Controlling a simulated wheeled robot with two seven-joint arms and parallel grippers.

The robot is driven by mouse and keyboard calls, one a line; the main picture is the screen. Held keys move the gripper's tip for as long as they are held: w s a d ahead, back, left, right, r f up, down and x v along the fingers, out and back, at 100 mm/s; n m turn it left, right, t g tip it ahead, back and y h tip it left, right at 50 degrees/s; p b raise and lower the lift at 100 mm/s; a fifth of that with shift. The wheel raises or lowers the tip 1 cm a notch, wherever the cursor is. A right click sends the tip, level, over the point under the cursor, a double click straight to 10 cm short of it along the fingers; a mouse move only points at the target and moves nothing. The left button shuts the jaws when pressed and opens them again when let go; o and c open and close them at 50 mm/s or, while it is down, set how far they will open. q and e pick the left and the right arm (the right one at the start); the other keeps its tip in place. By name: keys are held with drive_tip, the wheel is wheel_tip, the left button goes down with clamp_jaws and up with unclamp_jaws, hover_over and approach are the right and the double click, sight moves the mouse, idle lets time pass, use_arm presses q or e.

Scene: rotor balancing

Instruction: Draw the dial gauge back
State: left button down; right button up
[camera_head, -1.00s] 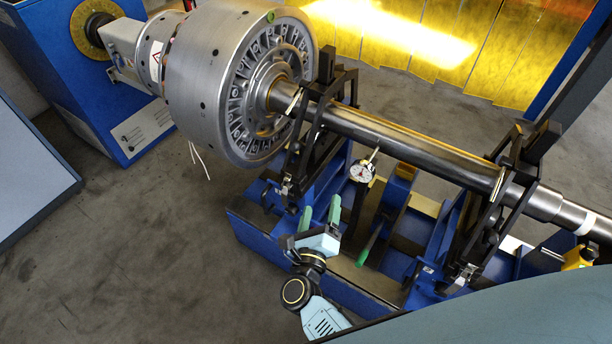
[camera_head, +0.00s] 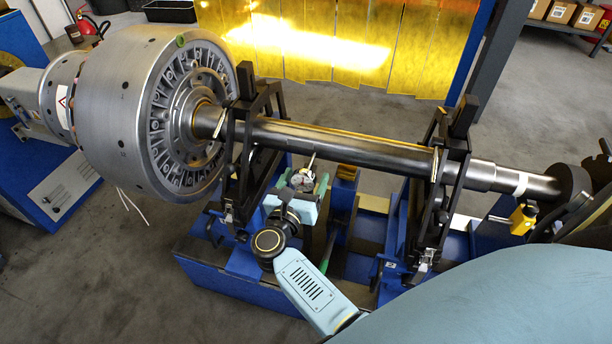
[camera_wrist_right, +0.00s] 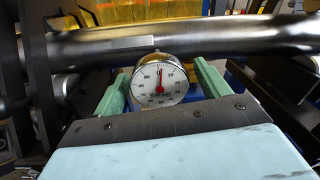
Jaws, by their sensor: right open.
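The dial gauge (camera_head: 303,180) has a round white face and stands below the dark rotor shaft (camera_head: 335,144), with its stem pointing up at the shaft. In the right wrist view the gauge (camera_wrist_right: 159,84) faces me, with a red needle pointing almost straight up. My right gripper (camera_head: 304,184) is open, its two green fingers on either side of the gauge. In the right wrist view the fingers of my right gripper (camera_wrist_right: 160,85) show gaps to the gauge on both sides. The gauge's mount is hidden. My left gripper is not in view.
The large silver rotor drum (camera_head: 125,115) is at the left. Black bearing stands (camera_head: 245,155) rise on both sides of the gauge, from the blue machine bed (camera_head: 225,275). A yellow block (camera_head: 522,219) sits at the right end of the shaft.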

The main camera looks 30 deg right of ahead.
drive_tip(key=shift+x, duration=0.8)
drive_tip(key=shift+c, duration=0.4)
